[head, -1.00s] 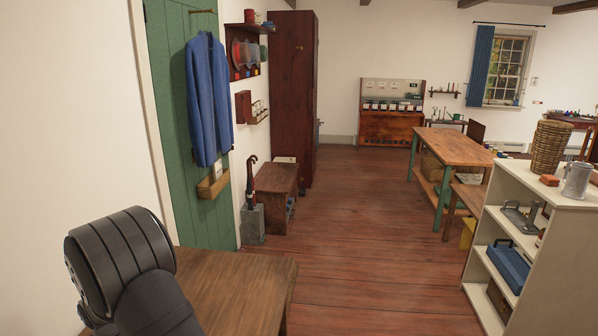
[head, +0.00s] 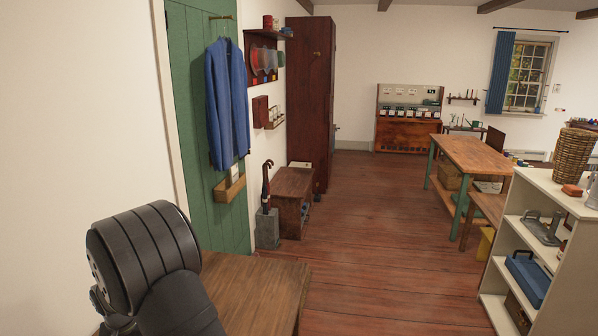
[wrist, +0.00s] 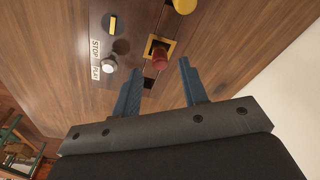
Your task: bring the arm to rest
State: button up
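My gripper (wrist: 160,66) shows in the wrist view with two blue fingers standing apart, nothing between them. Beyond the fingertips is a brown wooden surface with a control panel. In the head view a dark, rounded part of my arm (head: 145,255) fills the lower left, over a wooden table. The gripper itself is not visible in the head view.
The panel also has a white knob (wrist: 109,65) near "STOP" and "PLAY" labels, and a yellow knob (wrist: 184,5). A wooden table (head: 262,285) stands close by. White shelves (head: 565,262) stand at right, a bench (head: 293,182) at left. The floor (head: 375,230) between is open.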

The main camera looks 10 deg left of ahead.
notch_tip(320, 180, down, 4)
jog(key=shift+w+r, duration=0.1)
jog(key=shift+w, duration=0.05)
notch_tip(320, 180, up, 5)
jog(key=shift+w+f, duration=0.1)
jog(key=shift+f, duration=0.05)
jog(key=w+d+r, duration=0.5)
jog(key=d+r, duration=0.2)
jog(key=d, duration=0.4)
jog(key=w, duration=0.5)
jog(key=s+a+f, duration=0.1)
jog(key=a+f, duration=0.1)
jog(key=a, duration=0.1)
jog(key=s+a+f, duration=0.1)
jog(key=a+f, duration=0.2)
jog(key=a, duration=0.1)
jog(key=s+a+f, duration=0.1)
jog(key=a+f, duration=0.1)
jog(key=a, duration=0.1)
jog(key=shift+a+f, duration=0.3)
jog(key=f, duration=0.4)
jog(key=shift+s+a, duration=0.1)
jog(key=shift+a, duration=0.2)
jog(key=shift+s+r, duration=0.1)
jog(key=shift+r, duration=0.65)
